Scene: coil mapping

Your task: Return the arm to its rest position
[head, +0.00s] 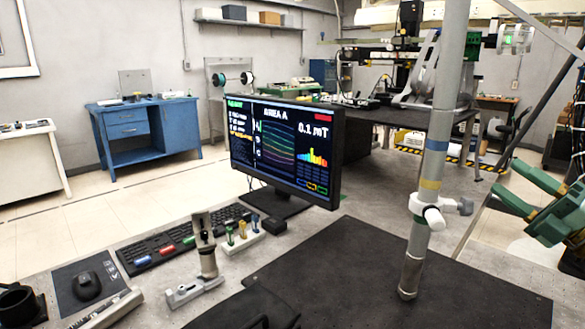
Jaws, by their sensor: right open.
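My right gripper (505,177) is at the right edge of the head view, with its green fingers spread apart and pointing left. Nothing is between them. It hangs in the air to the right of a grey upright pole (433,150), apart from it. Part of the right arm is cut off by the picture edge. I do not see my left gripper.
The desk carries a dark mat (370,275), a monitor (285,145), a keyboard (175,240), a mouse (87,286) and a small upright stand (206,255). The pole with a white clamp (428,211) stands on the mat. A blue workbench (150,130) is behind, across open floor.

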